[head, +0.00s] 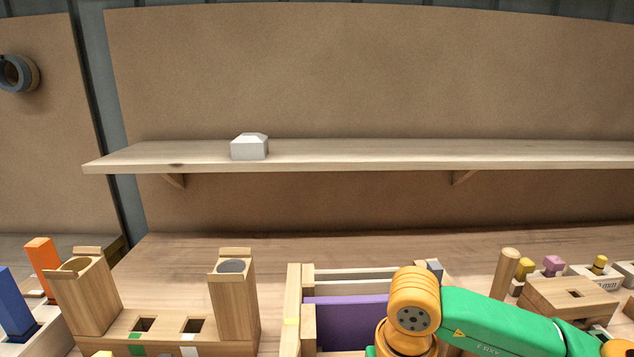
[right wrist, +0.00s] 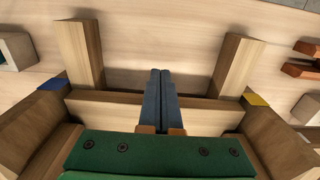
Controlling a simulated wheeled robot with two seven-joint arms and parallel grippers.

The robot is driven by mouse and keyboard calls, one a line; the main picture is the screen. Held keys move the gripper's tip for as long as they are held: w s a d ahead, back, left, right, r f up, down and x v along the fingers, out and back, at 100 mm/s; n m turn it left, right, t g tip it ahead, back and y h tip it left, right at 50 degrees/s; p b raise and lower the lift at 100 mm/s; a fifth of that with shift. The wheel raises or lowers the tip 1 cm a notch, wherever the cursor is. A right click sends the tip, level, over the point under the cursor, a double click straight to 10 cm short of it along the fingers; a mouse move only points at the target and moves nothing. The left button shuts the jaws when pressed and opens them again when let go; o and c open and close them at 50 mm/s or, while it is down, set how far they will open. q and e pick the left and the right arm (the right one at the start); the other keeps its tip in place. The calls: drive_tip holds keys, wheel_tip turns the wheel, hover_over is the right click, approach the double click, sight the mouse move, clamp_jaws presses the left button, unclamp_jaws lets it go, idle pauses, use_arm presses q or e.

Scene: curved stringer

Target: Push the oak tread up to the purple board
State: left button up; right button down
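The purple board (head: 345,318) stands inside a pale wooden frame (head: 293,310) at the bottom centre of the head view. My right arm covers the frame's right part and hides the gripper there. In the right wrist view my right gripper (right wrist: 160,74) has its two dark fingers together, with nothing visible between them. They reach across a pale wooden crosspiece (right wrist: 105,108) that runs between two blocks. I cannot tell whether they touch it, or for certain which piece is the oak tread. The purple board does not show in the wrist view. My left gripper is out of view.
Two wooden posts (right wrist: 80,50) (right wrist: 237,65) flank the fingers. A wooden stand (head: 232,300) with tall posts is left of the frame. A drilled block (head: 570,300) is at right. A shelf (head: 380,153) holding a white block (head: 250,148) spans the back wall.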

drive_tip(key=shift+w, duration=0.1)
drive_tip(key=shift+w, duration=1.25)
drive_tip(key=shift+w+a+p, duration=0.1)
drive_tip(key=shift+w+p, duration=0.3)
drive_tip(key=shift+w, duration=0.85)
